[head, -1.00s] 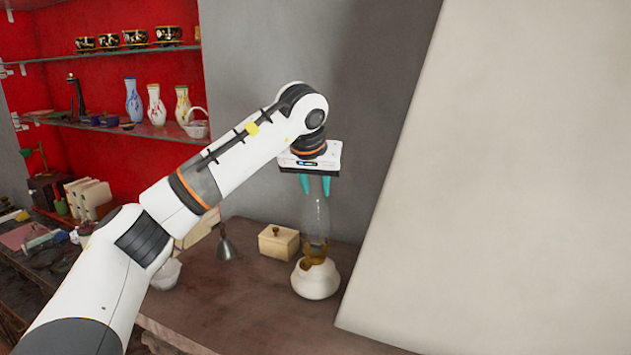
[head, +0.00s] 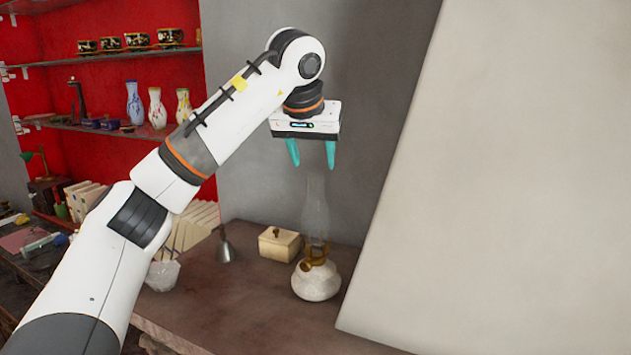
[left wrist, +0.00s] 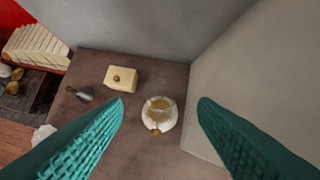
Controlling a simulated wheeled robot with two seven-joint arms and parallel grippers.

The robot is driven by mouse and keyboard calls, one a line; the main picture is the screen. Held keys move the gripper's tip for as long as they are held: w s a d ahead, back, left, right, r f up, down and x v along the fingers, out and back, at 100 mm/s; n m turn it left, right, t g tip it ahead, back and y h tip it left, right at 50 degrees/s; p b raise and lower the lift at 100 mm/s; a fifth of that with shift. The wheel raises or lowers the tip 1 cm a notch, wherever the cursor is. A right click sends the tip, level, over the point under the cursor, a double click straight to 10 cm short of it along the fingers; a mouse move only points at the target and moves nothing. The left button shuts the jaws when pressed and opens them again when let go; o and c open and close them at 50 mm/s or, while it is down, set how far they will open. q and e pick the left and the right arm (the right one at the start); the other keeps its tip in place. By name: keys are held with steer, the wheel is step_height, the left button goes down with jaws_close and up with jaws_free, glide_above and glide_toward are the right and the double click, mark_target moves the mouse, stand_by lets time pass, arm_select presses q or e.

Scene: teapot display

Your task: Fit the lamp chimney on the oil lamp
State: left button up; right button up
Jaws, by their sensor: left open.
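The oil lamp (head: 316,282) has a white round base and a brass burner, and stands on the brown table. The clear glass lamp chimney (head: 315,210) stands upright on the burner. In the left wrist view the lamp (left wrist: 158,118) shows from above, between the fingers; the chimney's glass is hard to make out there. My left gripper (head: 312,160) is open and empty, above the chimney's top and apart from it, with its teal fingers pointing down. My right gripper is not in view.
A cream box (head: 279,243) with a knob lid and a small grey metal bell-shaped thing (head: 226,248) stand left of the lamp. A large pale panel (head: 500,180) rises close on the right. Shelves with vases (head: 157,107) are at the far left.

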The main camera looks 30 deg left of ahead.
arm_select(q)
steer(key=v, duration=0.5)
steer(key=shift+s+r, duration=0.1)
steer(key=shift+r, duration=0.05)
stand_by(0.3)
